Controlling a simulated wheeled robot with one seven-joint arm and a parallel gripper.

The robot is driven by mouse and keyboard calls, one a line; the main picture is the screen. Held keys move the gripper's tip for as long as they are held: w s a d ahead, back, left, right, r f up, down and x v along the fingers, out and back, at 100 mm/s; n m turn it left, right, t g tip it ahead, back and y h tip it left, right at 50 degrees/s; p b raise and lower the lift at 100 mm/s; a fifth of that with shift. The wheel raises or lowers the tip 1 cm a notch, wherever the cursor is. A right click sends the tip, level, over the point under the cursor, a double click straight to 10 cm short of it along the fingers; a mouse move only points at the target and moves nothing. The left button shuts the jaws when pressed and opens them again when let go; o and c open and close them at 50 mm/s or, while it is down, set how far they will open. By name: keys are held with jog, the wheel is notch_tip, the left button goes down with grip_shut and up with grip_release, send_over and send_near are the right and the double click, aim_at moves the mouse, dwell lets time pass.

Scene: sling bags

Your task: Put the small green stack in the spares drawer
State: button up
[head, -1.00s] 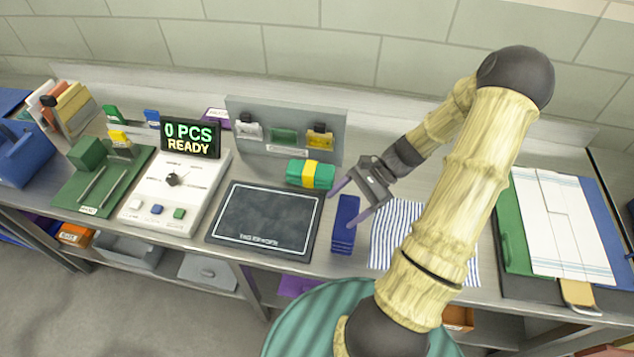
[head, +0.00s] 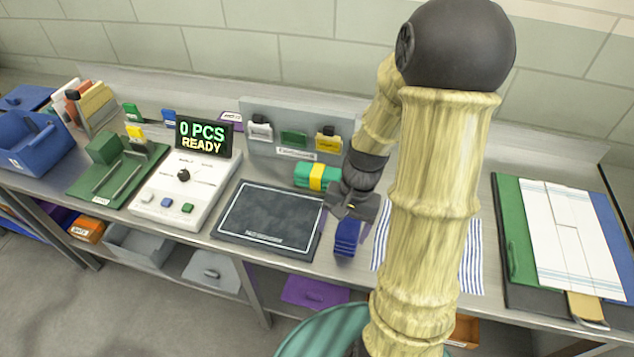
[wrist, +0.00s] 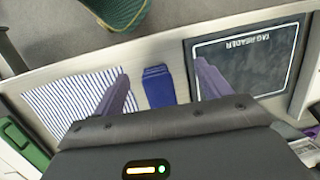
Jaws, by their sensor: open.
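A green bundle with a yellow band (head: 317,176) lies on the bench behind the black pad's right corner. A folded blue item (head: 347,240) lies right of the pad. My gripper (head: 345,216) is open and points down above the blue item. In the wrist view, the blue item (wrist: 158,86) shows between my two spread fingers, and nothing is held. The green bundle is not visible in the wrist view. In the head view, a grey open bin (head: 136,244), a grey drawer (head: 212,271) and a purple one (head: 314,292) sit below the bench. I cannot read a spares label.
The black pad (head: 268,217) is bare. A display (head: 204,135) reads "0 PCS READY" on a white console (head: 184,190). A grey rack (head: 296,130) stands behind the bundle. A striped cloth (head: 472,250) lies partly behind my arm, and folders (head: 565,240) lie at right.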

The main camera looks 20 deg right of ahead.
jog(key=shift+s+a+r+n+t+h+b, duration=0.1)
jog(key=shift+s+a+n+t+h+b, duration=0.15)
jog(key=shift+a+n+t+h+b, duration=0.55)
jog(key=shift+s+a+r+n+t+h+b, duration=0.1)
jog(key=shift+s+a+n+t+b, duration=0.25)
jog(key=shift+a+n+b, duration=0.9)
jog(key=shift+s+a+r+n+t+h+b, duration=0.15)
jog(key=shift+a+n+t+h+b, duration=0.4)
jog(key=shift+n, duration=0.8)
jog(key=shift+f, duration=0.1)
